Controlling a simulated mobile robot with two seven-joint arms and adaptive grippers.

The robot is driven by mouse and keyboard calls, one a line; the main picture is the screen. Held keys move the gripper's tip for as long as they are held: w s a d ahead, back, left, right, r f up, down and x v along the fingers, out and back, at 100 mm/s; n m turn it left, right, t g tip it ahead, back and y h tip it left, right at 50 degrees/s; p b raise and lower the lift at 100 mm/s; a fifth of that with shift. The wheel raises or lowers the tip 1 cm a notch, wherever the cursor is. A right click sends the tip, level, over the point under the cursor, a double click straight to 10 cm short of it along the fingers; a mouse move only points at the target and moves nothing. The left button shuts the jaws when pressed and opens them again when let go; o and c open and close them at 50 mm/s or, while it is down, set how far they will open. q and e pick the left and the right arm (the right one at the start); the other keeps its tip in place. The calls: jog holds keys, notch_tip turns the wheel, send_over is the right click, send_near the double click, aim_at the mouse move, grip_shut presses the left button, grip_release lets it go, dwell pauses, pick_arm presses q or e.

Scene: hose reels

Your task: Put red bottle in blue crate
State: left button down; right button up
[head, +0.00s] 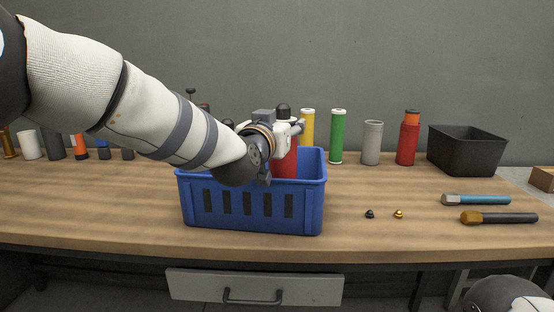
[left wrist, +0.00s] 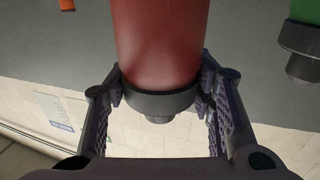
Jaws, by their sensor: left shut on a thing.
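The red bottle (head: 285,162) has a black cap and stands upright at the right part of the blue crate (head: 300,212). My left gripper (head: 291,128) is shut on it near the cap. The lower end of the bottle is hidden behind the crate's front wall, so I cannot tell whether it touches the crate floor. In the left wrist view, the red bottle (left wrist: 158,45) and its black cap sit between the two fingers of the left gripper (left wrist: 160,90). My right gripper is not in view.
Yellow (head: 307,128) and green (head: 338,135) cylinders, a grey cylinder (head: 372,143) and a red bottle with an orange top (head: 407,138) stand behind and right. A black bin (head: 467,152) is at the far right. Two tools (head: 498,218) and two small fittings (head: 398,214) lie in front.

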pick_arm(q)
notch_tip(320, 180, down, 4)
jog(key=shift+r, duration=0.1)
jog(key=c, duration=0.7)
grip_release()
jog(key=shift+c, duration=0.2)
